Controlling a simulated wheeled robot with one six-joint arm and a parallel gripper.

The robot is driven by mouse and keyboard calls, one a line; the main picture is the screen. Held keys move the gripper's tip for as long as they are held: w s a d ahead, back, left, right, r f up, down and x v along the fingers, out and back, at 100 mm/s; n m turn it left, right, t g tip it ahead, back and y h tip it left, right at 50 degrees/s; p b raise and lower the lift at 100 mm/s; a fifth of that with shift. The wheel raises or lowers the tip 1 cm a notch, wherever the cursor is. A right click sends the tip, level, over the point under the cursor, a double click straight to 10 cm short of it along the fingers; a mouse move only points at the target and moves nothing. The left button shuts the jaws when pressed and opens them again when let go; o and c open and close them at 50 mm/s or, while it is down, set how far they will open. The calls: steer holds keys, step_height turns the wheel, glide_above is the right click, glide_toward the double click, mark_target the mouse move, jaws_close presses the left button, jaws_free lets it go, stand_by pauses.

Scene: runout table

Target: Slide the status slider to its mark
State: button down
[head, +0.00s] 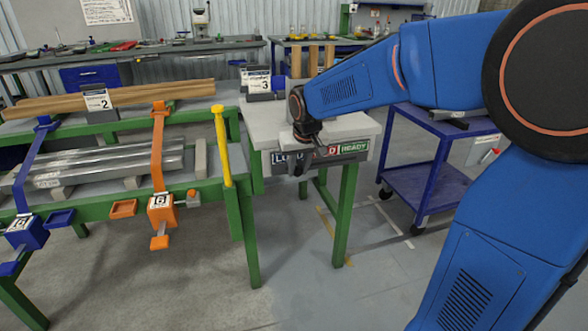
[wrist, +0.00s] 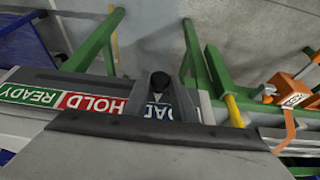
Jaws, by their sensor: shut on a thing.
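The status board (head: 349,149) is on the front edge of a small grey-topped table, with blue LOAD, red HOLD and green READY fields. It also shows in the wrist view, with READY (wrist: 29,94) at left, HOLD (wrist: 92,103) in the middle and LOAD (wrist: 180,107) at right. The slider's dark knob (wrist: 158,82) stands in front of the LOAD field, near its border with HOLD. My gripper (head: 301,166) is at the board's left part and is shut on the knob. It hides part of the LOAD and HOLD fields. I cannot make out a separate mark.
A green table (head: 233,199) with grey bars, orange and blue clamps and a yellow post (head: 222,145) stands at left. A sign numbered 3 (head: 258,82) stands behind the board. A blue cart (head: 427,184) is at right. Floor in front is clear.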

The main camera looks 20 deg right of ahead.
mark_target(327, 163)
steer(key=d, duration=0.9)
steer(key=shift+d, duration=0.15)
steer(key=c, duration=1.5)
jaws_free()
steer(key=v, duration=1.7)
steer(key=shift+s+r, duration=0.15)
steer(key=shift+r, duration=0.05)
steer(key=s+a+f, duration=0.1)
steer(key=s+f, duration=0.4)
steer(key=s, duration=0.4)
steer(key=s+a+f, duration=0.1)
steer(key=s+f, duration=0.5)
steer(key=s, duration=0.3)
steer(key=s+a+f, duration=0.1)
steer(key=s+f, duration=0.5)
steer(key=s, duration=0.3)
steer(key=shift+s+a, duration=0.1)
steer(key=shift+a, duration=0.2)
